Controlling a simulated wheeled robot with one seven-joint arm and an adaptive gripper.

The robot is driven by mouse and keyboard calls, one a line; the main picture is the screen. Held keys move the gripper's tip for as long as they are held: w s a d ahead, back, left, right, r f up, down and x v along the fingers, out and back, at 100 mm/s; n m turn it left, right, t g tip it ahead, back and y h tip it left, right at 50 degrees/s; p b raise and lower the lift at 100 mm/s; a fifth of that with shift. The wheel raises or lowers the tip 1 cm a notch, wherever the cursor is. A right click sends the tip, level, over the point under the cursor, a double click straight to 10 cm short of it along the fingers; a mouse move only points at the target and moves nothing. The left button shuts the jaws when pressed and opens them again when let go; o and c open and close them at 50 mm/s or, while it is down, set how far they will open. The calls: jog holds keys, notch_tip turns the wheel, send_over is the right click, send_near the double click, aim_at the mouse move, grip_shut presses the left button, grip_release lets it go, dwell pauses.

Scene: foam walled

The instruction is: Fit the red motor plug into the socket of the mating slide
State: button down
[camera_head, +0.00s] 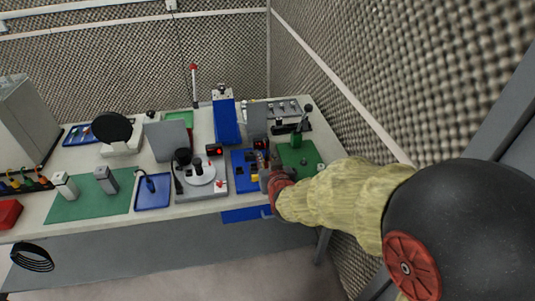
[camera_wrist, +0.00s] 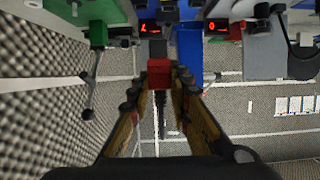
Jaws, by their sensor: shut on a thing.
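My gripper (camera_wrist: 160,84) is shut on the red motor plug (camera_wrist: 159,70), a small red block between the fingertips in the wrist view. In the head view my gripper (camera_head: 265,163) is over the right part of the bench, at the edge between a blue board (camera_head: 240,171) and a green mat (camera_head: 305,151). The plug cannot be made out there. In the wrist view a grey block (camera_wrist: 157,47) lies just beyond the plug; I cannot tell whether it is the mating slide. The socket is not clearly visible, and contact cannot be told.
A green block (camera_wrist: 98,33) and small red-digit displays (camera_wrist: 149,28) stand near the plug in the wrist view. In the head view, a grey turntable unit (camera_head: 212,188) is left of my gripper and an upright blue panel (camera_head: 227,122) behind. A foam wall rises at right.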

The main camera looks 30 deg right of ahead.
jog(key=w+a+r+p+x, duration=0.1)
jog(key=p+x, duration=0.5)
jog(key=x, duration=0.8)
jog(key=shift+w+a+r, duration=0.35)
jog(key=shift+a+r, duration=0.15)
jog(key=shift+a, duration=0.05)
jog(key=shift+b, duration=0.45)
jog(key=shift+f+b, duration=2.4)
jog(key=shift+f, duration=0.45)
jog(key=shift+b, duration=0.7)
jog(key=shift+f+b, duration=1.4)
jog(key=c, duration=1.7)
grip_release()
